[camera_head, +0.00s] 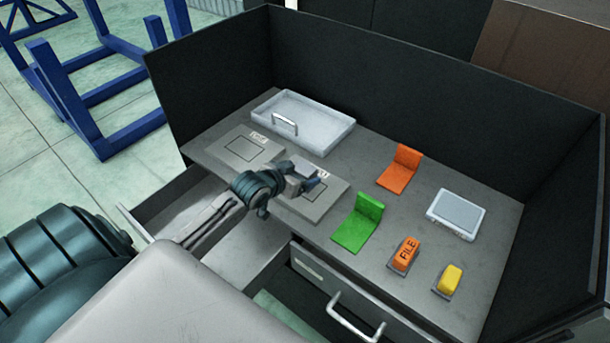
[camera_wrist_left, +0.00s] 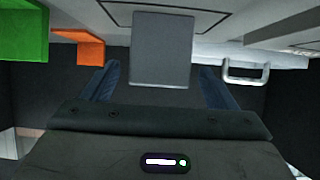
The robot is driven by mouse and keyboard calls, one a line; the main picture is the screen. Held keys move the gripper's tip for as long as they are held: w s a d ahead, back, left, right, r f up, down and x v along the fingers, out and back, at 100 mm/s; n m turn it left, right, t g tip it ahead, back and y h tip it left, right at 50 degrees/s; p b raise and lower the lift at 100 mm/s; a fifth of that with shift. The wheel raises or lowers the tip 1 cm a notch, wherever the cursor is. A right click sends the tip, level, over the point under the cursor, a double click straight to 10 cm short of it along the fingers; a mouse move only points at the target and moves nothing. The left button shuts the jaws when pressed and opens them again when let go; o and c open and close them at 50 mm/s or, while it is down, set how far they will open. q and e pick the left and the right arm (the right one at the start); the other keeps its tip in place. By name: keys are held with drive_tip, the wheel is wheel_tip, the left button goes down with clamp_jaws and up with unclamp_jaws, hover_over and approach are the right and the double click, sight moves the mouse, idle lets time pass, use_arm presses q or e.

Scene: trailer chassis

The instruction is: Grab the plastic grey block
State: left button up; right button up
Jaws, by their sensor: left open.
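The plastic grey block shows in the left wrist view (camera_wrist_left: 161,48) as a plain grey slab between the two fingers, with space on both sides. My left gripper (camera_wrist_left: 160,82) is open, its dark blue fingers apart. In the head view my left gripper (camera_head: 308,182) is low over the right one of two grey labelled plates (camera_head: 325,203), and it hides most of the block there. I cannot tell whether the fingers touch the block. My right gripper is not in view.
A pale tray with a handle (camera_head: 318,137) stands behind. A green bracket (camera_head: 352,232), an orange bracket (camera_head: 398,172), a white box (camera_head: 456,214), an orange FILE block (camera_head: 405,252) and a yellow block (camera_head: 450,279) stand to the right. Dark walls enclose the back. A drawer is open in front.

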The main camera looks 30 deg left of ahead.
sight(308, 171)
use_arm(q)
drive_tip(key=shift+p+x, duration=0.6)
drive_tip(key=shift+x, duration=1.75)
drive_tip(key=shift+s, duration=0.1)
drive_tip(key=c, duration=1.1)
drive_tip(key=shift+c, duration=0.2)
